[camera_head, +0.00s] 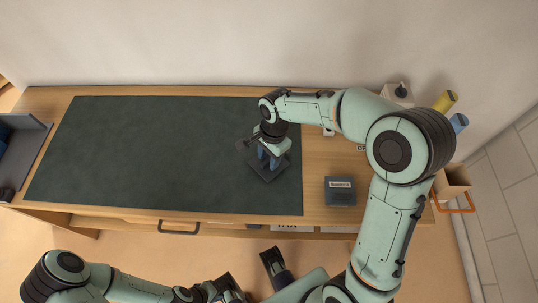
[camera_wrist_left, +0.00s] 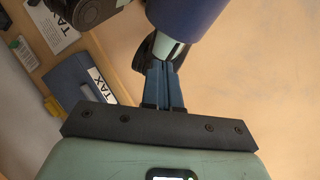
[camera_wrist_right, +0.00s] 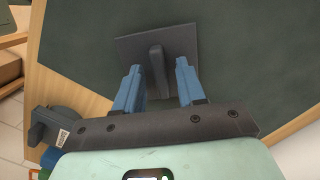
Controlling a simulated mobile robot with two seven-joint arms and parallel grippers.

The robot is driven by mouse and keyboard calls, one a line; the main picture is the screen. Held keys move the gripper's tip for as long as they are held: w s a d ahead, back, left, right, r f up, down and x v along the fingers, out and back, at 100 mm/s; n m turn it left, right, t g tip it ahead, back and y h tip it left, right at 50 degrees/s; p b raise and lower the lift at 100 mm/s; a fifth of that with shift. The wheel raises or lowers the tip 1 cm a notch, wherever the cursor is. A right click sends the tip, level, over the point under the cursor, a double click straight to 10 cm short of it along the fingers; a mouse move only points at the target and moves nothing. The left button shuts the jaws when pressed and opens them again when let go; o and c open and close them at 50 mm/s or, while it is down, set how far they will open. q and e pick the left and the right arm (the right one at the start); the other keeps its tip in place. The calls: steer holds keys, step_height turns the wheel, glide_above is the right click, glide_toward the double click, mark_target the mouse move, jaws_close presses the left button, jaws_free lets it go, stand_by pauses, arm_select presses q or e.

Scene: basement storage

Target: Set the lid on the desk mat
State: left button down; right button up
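The lid is a dark grey square plate with an upright bar handle. It appears to lie flat on the dark green desk mat (camera_head: 150,150), near its right end. In the head view the lid (camera_head: 268,177) is partly covered by my right gripper (camera_head: 270,160). In the right wrist view the lid (camera_wrist_right: 127,50) shows fully inside the mat's edge, and my right gripper (camera_wrist_right: 158,75) is open, its blue fingers either side of the handle with gaps. My left gripper (camera_wrist_left: 162,70) has its fingers together, seemingly empty, away from the desk over the floor.
A dark labelled box (camera_head: 340,190) stands on bare wood right of the mat. A grey tray (camera_head: 28,145) is at the desk's left end. Yellow (camera_head: 445,101) and blue (camera_head: 458,122) items and an open box (camera_head: 453,180) are beyond the right end. The mat's left and middle are clear.

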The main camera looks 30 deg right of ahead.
steer(key=shift+r, duration=0.3)
step_height(320, 180, up, 12)
steer(key=d+p, duration=0.1)
steer(key=p, duration=0.1)
steer(key=shift+w+d, duration=0.15)
steer(key=shift+d, duration=0.05)
steer(key=shift+f, duration=0.2)
